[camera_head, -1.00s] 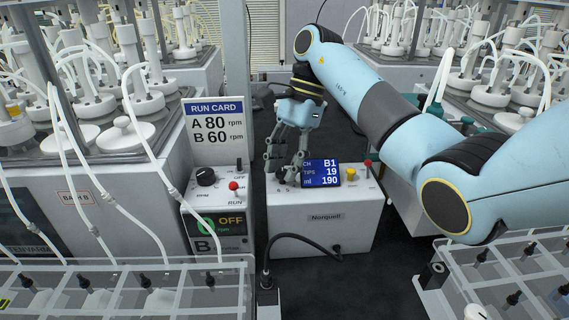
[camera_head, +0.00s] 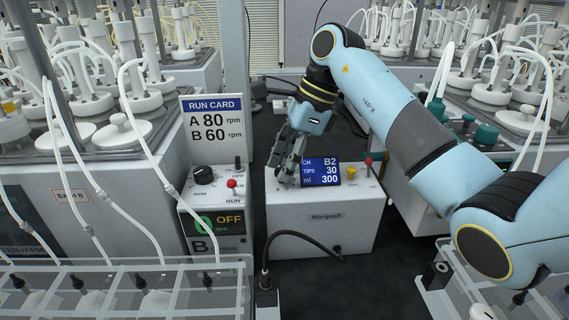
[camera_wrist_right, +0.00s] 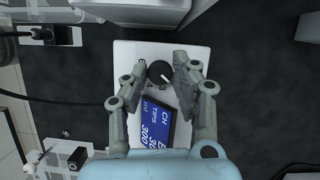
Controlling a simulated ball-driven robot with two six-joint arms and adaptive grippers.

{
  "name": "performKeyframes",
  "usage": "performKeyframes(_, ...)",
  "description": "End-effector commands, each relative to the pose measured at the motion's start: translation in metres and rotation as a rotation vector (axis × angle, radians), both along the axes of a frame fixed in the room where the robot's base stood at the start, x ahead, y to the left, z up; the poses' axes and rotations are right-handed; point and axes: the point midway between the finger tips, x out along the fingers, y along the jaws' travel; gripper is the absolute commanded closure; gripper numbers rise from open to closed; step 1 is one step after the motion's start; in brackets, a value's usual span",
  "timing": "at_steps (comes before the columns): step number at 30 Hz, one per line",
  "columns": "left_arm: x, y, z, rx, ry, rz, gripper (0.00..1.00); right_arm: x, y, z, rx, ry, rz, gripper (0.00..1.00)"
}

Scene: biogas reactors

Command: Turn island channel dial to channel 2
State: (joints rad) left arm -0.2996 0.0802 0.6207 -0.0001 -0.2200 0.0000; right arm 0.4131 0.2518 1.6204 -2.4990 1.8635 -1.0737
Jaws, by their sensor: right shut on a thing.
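The black channel dial (camera_wrist_right: 160,72) is on top of the white island box (camera_head: 320,232), left of its blue display. In the wrist view its white pointer line faces lower right, near a printed 3; a 4 shows to the left of that. My right gripper (camera_head: 286,172) reaches down to the dial from above, and in the head view its fingers hide the dial. The display (camera_head: 321,171) reads CH B2, TIPS 30, ml 300. My left gripper is not in view.
A yellow button (camera_head: 351,173) and a red-tipped lever (camera_head: 368,163) stand right of the display. A control box with a black knob (camera_head: 203,174) and a run card (camera_head: 213,120) are at the left. A black cable (camera_head: 300,236) runs along the front.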

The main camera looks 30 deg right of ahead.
Motion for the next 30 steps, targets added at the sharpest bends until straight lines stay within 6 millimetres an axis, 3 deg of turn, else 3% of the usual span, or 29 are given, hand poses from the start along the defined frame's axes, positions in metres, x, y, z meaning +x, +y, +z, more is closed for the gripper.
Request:
performKeyframes(15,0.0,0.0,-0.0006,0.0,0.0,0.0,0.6,-0.001,-0.0008,-0.0017,-0.003,0.004,-0.024,1.0)
performKeyframes(16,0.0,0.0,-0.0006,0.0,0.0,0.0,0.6,-0.001,-0.0008,-0.0017,-0.003,0.004,-0.024,0.7)
performKeyframes(20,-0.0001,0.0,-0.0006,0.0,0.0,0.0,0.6,-0.0009,-0.0007,-0.0014,-0.002,0.003,-0.024,0.53)
performKeyframes(30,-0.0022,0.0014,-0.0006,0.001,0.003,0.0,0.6,-0.0006,-0.0019,0.0033,-0.002,0.0,-0.023,0.51)
